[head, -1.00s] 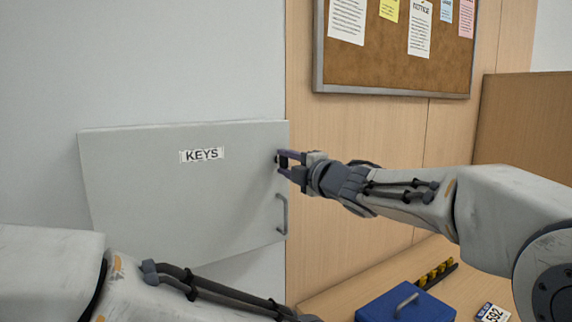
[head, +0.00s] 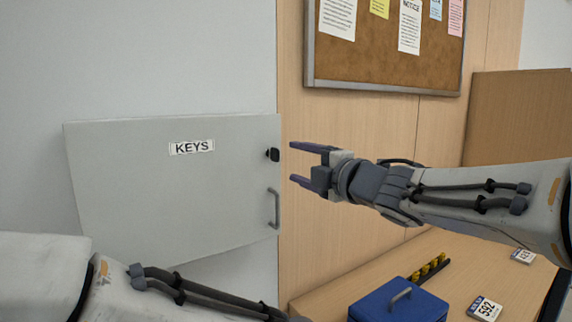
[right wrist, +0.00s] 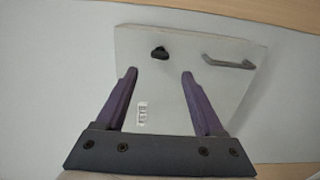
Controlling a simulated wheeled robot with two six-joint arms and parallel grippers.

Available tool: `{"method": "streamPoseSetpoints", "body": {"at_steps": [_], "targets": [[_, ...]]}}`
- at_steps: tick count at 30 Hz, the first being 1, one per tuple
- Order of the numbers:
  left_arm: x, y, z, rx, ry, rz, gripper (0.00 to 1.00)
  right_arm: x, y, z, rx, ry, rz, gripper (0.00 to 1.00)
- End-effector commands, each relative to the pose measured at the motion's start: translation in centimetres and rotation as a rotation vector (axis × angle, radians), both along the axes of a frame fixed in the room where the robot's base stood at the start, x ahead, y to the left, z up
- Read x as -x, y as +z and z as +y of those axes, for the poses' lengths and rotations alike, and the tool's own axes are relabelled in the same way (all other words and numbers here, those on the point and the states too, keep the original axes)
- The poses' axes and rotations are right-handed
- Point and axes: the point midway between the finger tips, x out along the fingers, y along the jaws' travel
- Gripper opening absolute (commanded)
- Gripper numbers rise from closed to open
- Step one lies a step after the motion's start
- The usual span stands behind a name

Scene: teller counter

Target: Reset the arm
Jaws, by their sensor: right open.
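My right gripper (head: 293,163) is open and empty, just right of the grey key cabinet (head: 150,205) in the head view. Its fingers point left toward the black knob (head: 273,155) on the cabinet door and are apart from it. The cabinet front bears a KEYS label and a grey handle (head: 274,208) below the knob; the door looks closed. In the right wrist view, the two purple fingers (right wrist: 158,75) are spread with nothing between them, and the knob (right wrist: 159,53) lies beyond them. My left arm crosses the lower left; its gripper is out of the picture.
A blue cash box (head: 380,308) with a handle sits on the wooden counter (head: 325,300) at the lower right. A black strip with yellow pieces (head: 430,268) lies behind it, and number cards (head: 484,309) lie beside it. A cork board (head: 385,65) hangs above.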

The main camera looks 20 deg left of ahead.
Motion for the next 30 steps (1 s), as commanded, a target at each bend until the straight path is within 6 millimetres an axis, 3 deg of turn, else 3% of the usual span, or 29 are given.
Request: {"method": "streamPoseSetpoints", "body": {"at_steps": [6, 16, 20, 23, 25, 30], "targets": [[0.0, -0.3, 0.0, 0.0, 0.0, 0.0, 0.0, 1.2, 0.0, -1.6, 0.0, 0.0, 0.0, 0.7], [0.0, -0.2, 0.0, 0.0, 0.0, 0.0, 0.0, 1.3, 0.0, -1.7, -0.001, -0.002, 0.004, 0.7], [0.0, 0.2, 0.0, 0.0, 0.0, 0.0, 0.0, 1.2, -1.3, -2.7, -0.034, -0.076, 0.117, 0.7], [0.0, 1.0, 0.0, 0.0, 0.0, 0.0, 0.0, 1.4, -4.9, -5.0, -0.096, -0.23, 0.356, 0.7], [0.0, 1.6, 0.0, 0.0, 0.0, 0.0, 0.0, 2.8, -9.0, -7.4, -0.141, -0.378, 0.584, 0.7], [0.0, 2.6, 0.0, 0.0, 0.0, 0.0, 0.0, 9.7, -18.8, -12.8, -0.186, -0.712, 1.077, 0.7]]}}
